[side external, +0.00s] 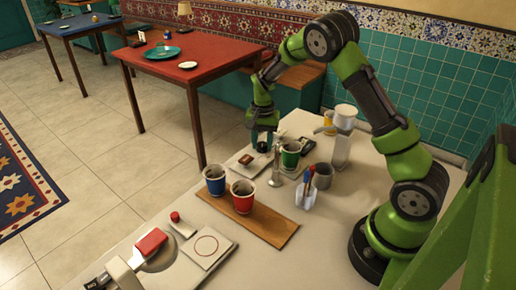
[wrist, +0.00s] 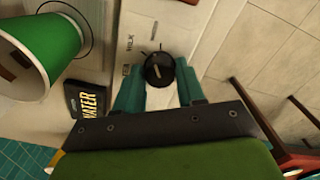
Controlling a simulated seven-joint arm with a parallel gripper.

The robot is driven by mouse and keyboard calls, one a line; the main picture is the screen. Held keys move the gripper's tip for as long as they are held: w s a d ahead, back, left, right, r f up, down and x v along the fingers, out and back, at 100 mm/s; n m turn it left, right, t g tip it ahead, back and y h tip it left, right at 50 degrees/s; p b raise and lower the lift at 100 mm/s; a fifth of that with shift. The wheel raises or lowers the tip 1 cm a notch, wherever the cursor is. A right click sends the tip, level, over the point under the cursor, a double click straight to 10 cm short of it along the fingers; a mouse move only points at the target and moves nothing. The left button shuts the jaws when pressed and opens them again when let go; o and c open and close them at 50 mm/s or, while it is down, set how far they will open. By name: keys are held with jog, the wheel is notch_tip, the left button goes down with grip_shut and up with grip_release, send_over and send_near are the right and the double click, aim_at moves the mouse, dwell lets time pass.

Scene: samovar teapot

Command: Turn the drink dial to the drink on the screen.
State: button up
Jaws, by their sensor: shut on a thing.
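The drink dial (wrist: 160,70) is a round black knob with a pale pointer mark, on a white panel (wrist: 142,22) in the wrist view. Small print surrounds it; MILK reads to its left, while other labels are too small to read. The small black screen (wrist: 88,100) shows WATER in yellow letters, partly cut off by my gripper. My gripper (wrist: 160,88) has its teal fingers shut on the dial, one on each side. In the side external view my gripper (side external: 262,141) points down at the far side of the counter, hiding most of the dial.
A green cup (wrist: 40,48) stands close beside the panel. Blue (side external: 215,181) and red (side external: 243,194) cups stand on a wooden board (side external: 268,228). A metal tamper-like piece (side external: 277,170), a grey mug (side external: 323,177) and a pen holder (side external: 305,198) are nearby.

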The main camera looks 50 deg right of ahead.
aim_at(262, 144)
jog(key=shift+m, duration=1.9)
jog(key=o, duration=1)
jog(key=shift+o, duration=0.2)
notch_tip(262, 144, up, 17)
